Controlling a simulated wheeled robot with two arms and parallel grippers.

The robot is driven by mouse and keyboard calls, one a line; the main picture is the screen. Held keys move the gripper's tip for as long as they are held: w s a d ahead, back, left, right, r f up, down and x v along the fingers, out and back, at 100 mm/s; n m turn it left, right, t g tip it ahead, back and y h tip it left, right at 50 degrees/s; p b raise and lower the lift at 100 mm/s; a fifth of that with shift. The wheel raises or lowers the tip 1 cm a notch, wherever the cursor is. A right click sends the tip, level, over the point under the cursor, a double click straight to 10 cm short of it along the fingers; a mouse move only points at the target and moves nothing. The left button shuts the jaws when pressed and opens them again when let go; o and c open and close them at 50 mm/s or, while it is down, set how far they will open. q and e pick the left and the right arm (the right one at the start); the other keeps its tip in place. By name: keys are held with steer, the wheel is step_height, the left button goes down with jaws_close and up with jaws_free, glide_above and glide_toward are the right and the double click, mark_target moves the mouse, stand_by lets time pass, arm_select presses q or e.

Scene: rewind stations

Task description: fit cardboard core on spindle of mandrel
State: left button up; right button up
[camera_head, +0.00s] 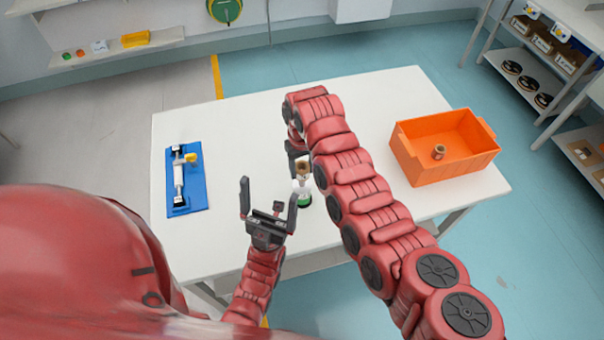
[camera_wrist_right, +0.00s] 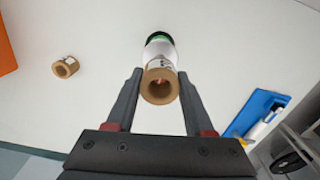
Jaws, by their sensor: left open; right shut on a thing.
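A brown cardboard core (camera_head: 300,168) is at the middle of the white table, over an upright mandrel (camera_head: 304,199) with a green and white body. In the right wrist view, the core (camera_wrist_right: 160,87) sits between the fingers of my right gripper (camera_wrist_right: 160,76), its open end facing the camera. The mandrel (camera_wrist_right: 160,48) is directly behind it, white with green and black at the far end. How far the core is over the spindle cannot be told. My left gripper (camera_head: 269,192) is open and empty, just left of the mandrel.
Another core (camera_wrist_right: 66,67) lies on the table in the right wrist view. An orange crate (camera_head: 445,165) at right holds a core (camera_head: 438,152). A blue board (camera_head: 199,188) with a white rod fixture lies at left. The table's back left is clear.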

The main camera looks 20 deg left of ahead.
mark_target(302, 178)
steer(key=shift+f, duration=0.8)
step_height(302, 178, down, 3)
steer(key=shift+r+p, duration=0.15)
steer(key=shift+p, duration=0.2)
steer(key=shift+f, duration=0.2)
steer(key=shift+f, duration=0.15)
steer(key=o, duration=1.3)
